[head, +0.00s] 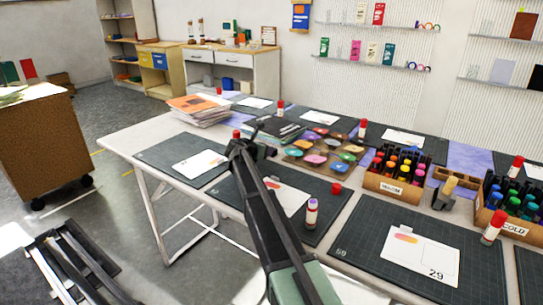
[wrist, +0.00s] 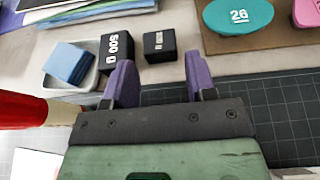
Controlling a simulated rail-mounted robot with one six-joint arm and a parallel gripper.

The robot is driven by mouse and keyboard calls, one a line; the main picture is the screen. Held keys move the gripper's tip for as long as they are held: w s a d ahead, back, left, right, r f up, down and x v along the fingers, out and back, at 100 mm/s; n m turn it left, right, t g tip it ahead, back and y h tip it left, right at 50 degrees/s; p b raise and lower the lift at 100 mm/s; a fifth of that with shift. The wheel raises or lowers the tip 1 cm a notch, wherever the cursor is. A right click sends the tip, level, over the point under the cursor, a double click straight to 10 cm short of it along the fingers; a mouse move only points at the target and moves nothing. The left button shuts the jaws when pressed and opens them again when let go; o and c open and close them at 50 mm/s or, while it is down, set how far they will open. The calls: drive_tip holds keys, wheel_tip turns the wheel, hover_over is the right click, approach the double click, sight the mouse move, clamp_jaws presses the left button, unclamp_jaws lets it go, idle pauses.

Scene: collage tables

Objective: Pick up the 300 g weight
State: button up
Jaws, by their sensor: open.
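In the wrist view, a small black block (wrist: 159,44) stands beyond the gap between my fingertips. Its white label is too small to read clearly, so I cannot confirm that it is the 300 g weight. A larger black block marked 500 g (wrist: 115,48) stands just left of it, by my left finger. My gripper (wrist: 160,66) is open and empty, with purple fingers pointing at the small block. In the head view, my gripper (head: 247,150) is over the table near the stack of magazines, and the arm hides the blocks.
A white tray (wrist: 88,82) with a blue stack (wrist: 68,63) sits left of the blocks. A red-and-white tube (wrist: 35,110) is close at left. Coloured numbered discs (wrist: 240,15) lie at right on a brown board. Marker boxes (head: 395,187) stand farther right.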

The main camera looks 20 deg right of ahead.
drive_tip(key=b+x, duration=0.1)
drive_tip(key=x, duration=0.1)
drive_tip(key=b+x, duration=0.1)
drive_tip(key=x, duration=0.1)
drive_tip(key=shift+w+d+f, duration=0.15)
drive_tip(key=shift+w+f, duration=0.1)
drive_tip(key=shift+f, duration=0.1)
drive_tip(key=shift+w+d, duration=0.1)
drive_tip(key=shift+d, duration=0.15)
drive_tip(key=shift+r, duration=0.1)
drive_tip(key=c, duration=0.8)
drive_tip(key=shift+o, duration=0.2)
wheel_tip(320, 180, up, 20)
drive_tip(key=p, duration=2)
